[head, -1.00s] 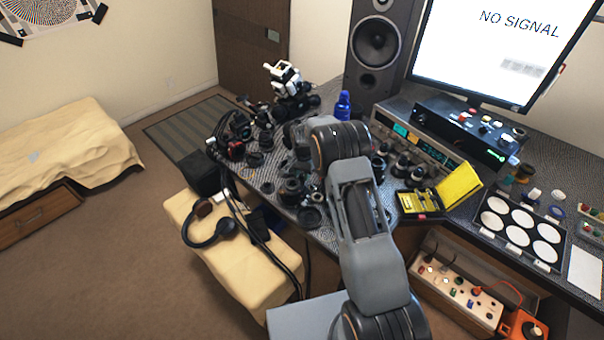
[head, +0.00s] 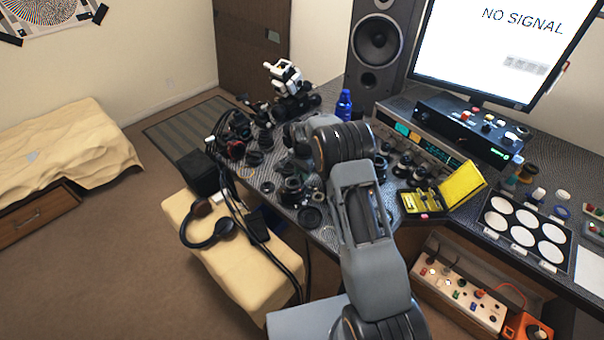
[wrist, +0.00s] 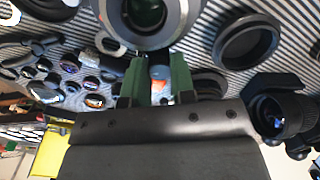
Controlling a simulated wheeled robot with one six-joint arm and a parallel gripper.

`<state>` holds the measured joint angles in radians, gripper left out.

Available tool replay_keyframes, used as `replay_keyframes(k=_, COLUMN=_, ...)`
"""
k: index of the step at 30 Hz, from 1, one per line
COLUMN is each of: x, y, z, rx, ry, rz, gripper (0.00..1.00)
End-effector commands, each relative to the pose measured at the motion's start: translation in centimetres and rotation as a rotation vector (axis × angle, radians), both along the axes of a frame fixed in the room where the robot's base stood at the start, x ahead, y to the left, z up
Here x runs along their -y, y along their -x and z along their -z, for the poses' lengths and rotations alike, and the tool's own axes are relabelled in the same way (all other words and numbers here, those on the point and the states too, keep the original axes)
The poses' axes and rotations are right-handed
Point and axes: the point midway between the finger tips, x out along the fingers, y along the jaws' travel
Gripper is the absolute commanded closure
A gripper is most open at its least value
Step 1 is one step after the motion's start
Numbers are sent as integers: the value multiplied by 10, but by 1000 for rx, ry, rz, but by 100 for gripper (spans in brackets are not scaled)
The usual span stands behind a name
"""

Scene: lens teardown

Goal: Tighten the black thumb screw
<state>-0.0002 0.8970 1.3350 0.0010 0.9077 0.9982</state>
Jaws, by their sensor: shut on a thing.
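My gripper (wrist: 158,66) shows in the wrist view as two green fingers with a narrow gap between them. They are shut on a small part, seemingly the black thumb screw, which the fingers mostly hide. The tips reach the near edge of a lens or mount with a silver-grey collar (wrist: 181,14) and dark glass in its middle. In the head view my own arm hides the gripper and the screw, above the crowded middle of the desk (head: 318,237).
A black ring (wrist: 246,40) and a dark lens barrel (wrist: 276,114) lie right of the fingers in the wrist view. In the head view, a blue bottle (head: 344,104), an open yellow case (head: 462,184) and a white-disc tray (head: 520,229) surround the arm. Many lens parts crowd the desk's left side.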

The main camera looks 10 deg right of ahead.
Motion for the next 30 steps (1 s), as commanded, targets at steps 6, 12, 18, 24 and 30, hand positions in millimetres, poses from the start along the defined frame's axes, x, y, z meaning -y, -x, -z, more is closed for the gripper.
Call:
replay_keyframes(k=6, x=0, y=1, z=1, rx=-3, ry=1, rz=0, gripper=59)
replay_keyframes(k=12, x=-1, y=0, z=1, rx=-2, ry=0, rz=-2, gripper=50)
replay_keyframes(k=18, x=-1, y=0, z=-3, rx=-1, ry=1, rz=-3, gripper=50)
replay_keyframes(k=24, x=-1, y=0, z=-30, rx=3, ry=1, rz=-3, gripper=50)
replay_keyframes(k=30, x=-1, y=0, z=-72, rx=3, ry=1, rz=-2, gripper=50)
